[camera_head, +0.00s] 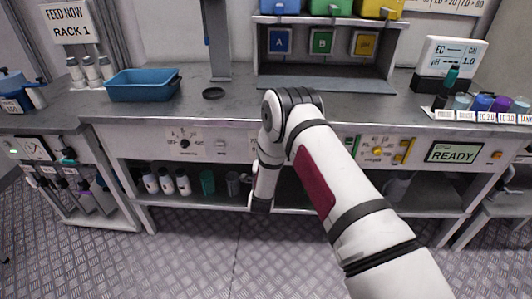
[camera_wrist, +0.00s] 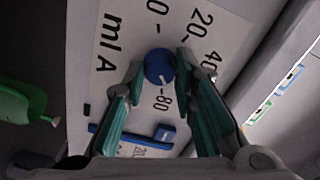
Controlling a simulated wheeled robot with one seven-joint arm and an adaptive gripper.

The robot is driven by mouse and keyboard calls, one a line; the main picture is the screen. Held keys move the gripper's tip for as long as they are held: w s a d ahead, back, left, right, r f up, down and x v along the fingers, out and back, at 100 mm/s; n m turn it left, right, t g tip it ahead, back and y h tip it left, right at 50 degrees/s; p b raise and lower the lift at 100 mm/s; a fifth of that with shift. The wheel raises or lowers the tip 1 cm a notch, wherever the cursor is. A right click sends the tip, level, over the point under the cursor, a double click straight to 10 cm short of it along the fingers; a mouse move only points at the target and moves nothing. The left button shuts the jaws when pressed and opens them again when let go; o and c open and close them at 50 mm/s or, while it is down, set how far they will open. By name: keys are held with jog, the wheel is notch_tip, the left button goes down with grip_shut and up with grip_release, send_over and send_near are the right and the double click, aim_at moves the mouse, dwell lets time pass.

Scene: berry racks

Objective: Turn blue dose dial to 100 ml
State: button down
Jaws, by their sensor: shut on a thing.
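The blue dose dial (camera_wrist: 159,66) is a round knob on a white panel (camera_wrist: 122,22) in the wrist view. Printed numbers 0, 20, 40 and 80 and the letters "ml A" lie around it. A short pale mark shows on the dial's lower part, on the side towards the 80; its exact reading is hard to tell. My gripper (camera_wrist: 160,72) has its two green-padded fingers on either side of the dial, shut on it. In the head view my arm hides the dial and the gripper against the bench front.
A blue bar (camera_wrist: 103,130) and a small blue block (camera_wrist: 165,133) sit on the panel close by my fingers. A green object (camera_wrist: 22,103) is at left. In the head view, a blue bin (camera_head: 143,92) and a READY display (camera_head: 454,152) flank my arm.

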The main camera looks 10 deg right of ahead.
jog(key=m, duration=1.2)
jog(key=shift+m, duration=0.3)
dwell(0.4)
jog(key=c, duration=1.3)
grip_release()
jog(key=v, duration=1.2)
